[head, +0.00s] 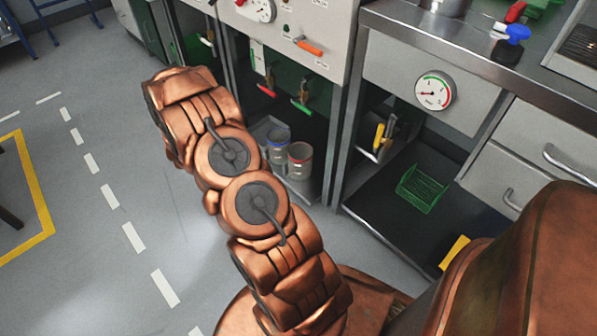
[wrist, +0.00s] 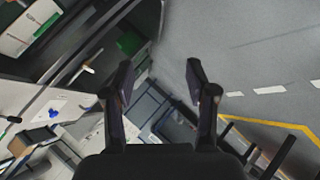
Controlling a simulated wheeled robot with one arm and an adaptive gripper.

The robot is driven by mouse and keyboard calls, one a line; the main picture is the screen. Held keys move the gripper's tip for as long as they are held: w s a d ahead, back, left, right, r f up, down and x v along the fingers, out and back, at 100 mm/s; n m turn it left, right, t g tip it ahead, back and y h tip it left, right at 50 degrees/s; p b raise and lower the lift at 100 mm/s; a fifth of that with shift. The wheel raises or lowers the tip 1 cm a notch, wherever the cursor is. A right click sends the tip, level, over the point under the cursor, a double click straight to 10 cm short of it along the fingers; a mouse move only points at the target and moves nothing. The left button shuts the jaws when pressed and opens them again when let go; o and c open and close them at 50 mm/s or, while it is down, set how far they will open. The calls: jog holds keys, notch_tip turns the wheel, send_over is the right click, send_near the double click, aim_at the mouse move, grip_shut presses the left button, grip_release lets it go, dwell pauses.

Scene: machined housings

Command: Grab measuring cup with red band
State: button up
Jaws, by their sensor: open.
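The measuring cup with the red band (head: 299,163) stands upright on the low shelf under the bench in the head view, just right of my arm. A similar cup with a blue band (head: 279,146) stands close behind it to the left. My gripper (wrist: 160,84) is open and empty in the wrist view, its two dark fingers wide apart. It points across the floor and room, away from the cups. I cannot make out either cup in the wrist view. My gripper cannot be made out in the head view.
Coloured handles, one red (head: 267,91) and one green (head: 302,107), hang above the cups' bay. A metal post (head: 347,110) stands right of it. A green basket (head: 421,189) and a yellow block (head: 454,252) lie in the neighbouring bay. The floor (head: 110,130) at left is largely clear.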

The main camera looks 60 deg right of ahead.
jog(key=s+d+f+g+h+b, duration=0.1)
jog(key=s+d+f+h+b, duration=0.1)
jog(key=s+d+f+b, duration=0.25)
jog(key=s+d+f+g+h+b, duration=0.1)
jog(key=s+d+f+h, duration=0.15)
jog(key=d+f, duration=0.4)
jog(key=n+g+h+b, duration=0.1)
jog(key=n+h+b, duration=0.2)
jog(key=h+b, duration=0.15)
send_near(290, 158)
jog(key=shift+y, duration=0.3)
jog(key=shift+b+x, duration=2.05)
jog(key=shift+x, duration=1.55)
jog(key=shift+w+r, duration=0.15)
jog(key=shift+r, duration=0.05)
jog(key=shift+c, duration=0.3)
grip_shut()
